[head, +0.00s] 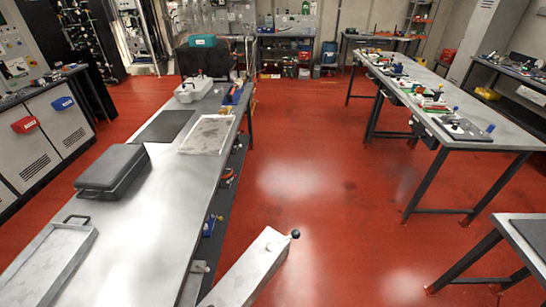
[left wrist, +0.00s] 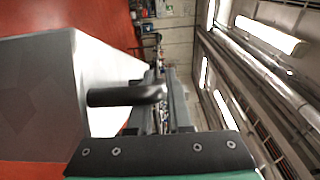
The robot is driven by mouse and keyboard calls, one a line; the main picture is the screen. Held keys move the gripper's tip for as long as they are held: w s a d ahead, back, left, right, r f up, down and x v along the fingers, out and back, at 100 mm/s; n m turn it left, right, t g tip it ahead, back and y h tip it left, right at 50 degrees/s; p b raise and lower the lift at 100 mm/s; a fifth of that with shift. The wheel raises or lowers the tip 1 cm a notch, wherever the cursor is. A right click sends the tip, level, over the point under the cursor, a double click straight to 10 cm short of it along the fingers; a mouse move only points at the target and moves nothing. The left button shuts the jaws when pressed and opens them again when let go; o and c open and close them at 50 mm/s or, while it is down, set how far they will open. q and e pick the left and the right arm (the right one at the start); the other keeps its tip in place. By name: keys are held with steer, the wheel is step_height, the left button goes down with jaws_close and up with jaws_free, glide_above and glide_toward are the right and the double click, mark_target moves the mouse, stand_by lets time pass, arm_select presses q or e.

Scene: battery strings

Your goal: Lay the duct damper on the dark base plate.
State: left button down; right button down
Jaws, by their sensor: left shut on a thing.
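The duct damper (head: 245,272) is a long pale grey box with a black ball knob at its far end. In the head view it is at the bottom middle, over the red floor beside the bench, tilted and cut off by the lower edge. In the left wrist view the damper (left wrist: 108,82) fills the left side, with a black rod-like handle in front of it. My left gripper (left wrist: 165,100) is shut on the damper; the exact contact is hard to see. A dark flat plate (head: 163,126), seemingly the base plate, lies bare on the bench. My right gripper is not in view.
On the long metal bench (head: 165,222) are a black case (head: 112,168), a shallow metal tray (head: 48,262), a pale worn sheet (head: 207,134) right of the dark plate, and a light grey box (head: 193,89) behind. Open red floor lies right of the bench.

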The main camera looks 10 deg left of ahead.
arm_select(q)
steer(key=shift+w+d+f+m+h, duration=0.1)
steer(key=shift+w+d+m+h, duration=0.1)
steer(key=shift+d+h, duration=0.15)
steer(key=shift+w+d+m+h, duration=0.1)
steer(key=shift+d+m+h, duration=0.15)
steer(key=shift+d, duration=0.2)
step_height(320, 180, up, 28)
steer(key=p, duration=2.8)
